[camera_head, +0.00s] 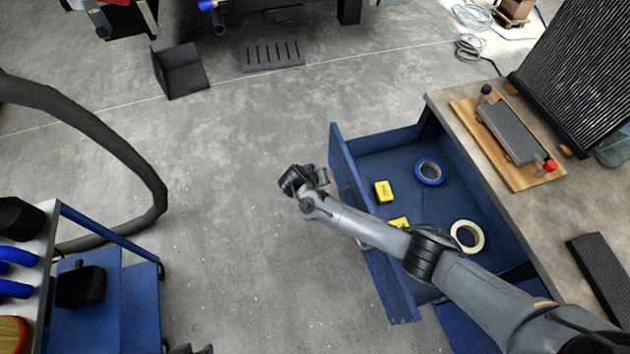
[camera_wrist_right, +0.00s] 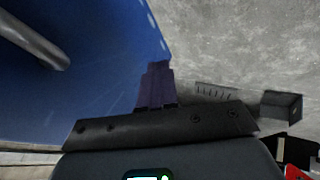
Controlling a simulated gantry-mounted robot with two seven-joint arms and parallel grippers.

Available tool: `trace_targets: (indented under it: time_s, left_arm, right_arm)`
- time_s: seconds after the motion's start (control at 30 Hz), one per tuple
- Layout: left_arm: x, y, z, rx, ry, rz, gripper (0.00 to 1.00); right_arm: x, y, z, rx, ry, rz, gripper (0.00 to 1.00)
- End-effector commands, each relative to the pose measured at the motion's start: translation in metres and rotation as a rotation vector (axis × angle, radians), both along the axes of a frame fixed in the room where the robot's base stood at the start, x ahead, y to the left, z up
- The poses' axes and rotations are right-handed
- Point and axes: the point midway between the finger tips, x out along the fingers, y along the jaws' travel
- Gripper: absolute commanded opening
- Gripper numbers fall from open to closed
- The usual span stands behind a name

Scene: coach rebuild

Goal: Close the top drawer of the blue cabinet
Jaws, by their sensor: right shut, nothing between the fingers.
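The blue cabinet's top drawer (camera_head: 400,160) stands pulled well out, with its front panel (camera_head: 343,165) facing left. My right arm reaches across the drawer. My right gripper (camera_head: 322,178) is by the outer side of the front panel, toward its far end. In the right wrist view the shut, empty fingers (camera_wrist_right: 156,86) point at the edge of the blue panel (camera_wrist_right: 95,85), and the grey handle (camera_wrist_right: 35,38) is to their left. I cannot tell whether they touch the panel. A dark shape at the bottom edge may be my left gripper (camera_head: 192,349); its state is unclear.
In the drawer lie a blue tape roll (camera_head: 429,172), a cream tape roll (camera_head: 467,236) and yellow blocks (camera_head: 383,191). The worktop (camera_head: 450,105) bears a board and a radiator (camera_head: 580,75). A blue cart (camera_head: 130,300) stands at left. The floor between is clear.

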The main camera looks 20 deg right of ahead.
Motion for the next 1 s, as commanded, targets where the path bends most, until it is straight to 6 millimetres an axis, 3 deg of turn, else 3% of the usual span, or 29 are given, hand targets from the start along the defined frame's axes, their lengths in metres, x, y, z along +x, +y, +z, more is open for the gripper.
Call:
trace_targets:
  time_s: [0.1, 0.4, 1.0]
  left_arm:
    - [0.001, -0.001, -0.01, -0.005, -0.002, 0.004, 0.38]
    - [0.001, -0.002, -0.007, -0.008, -0.004, 0.005, 0.38]
    - [0.002, 0.001, -0.006, 0.006, -0.005, -0.003, 0.38]
  right_arm:
    - [0.006, -0.01, -0.02, 0.001, 0.001, -0.002, 0.0]
    - [0.002, -0.044, -0.017, 0.001, -0.001, 0.0, 0.0]
    - [0.0, -0.051, -0.016, 0.001, 0.0, 0.001, 0.0]
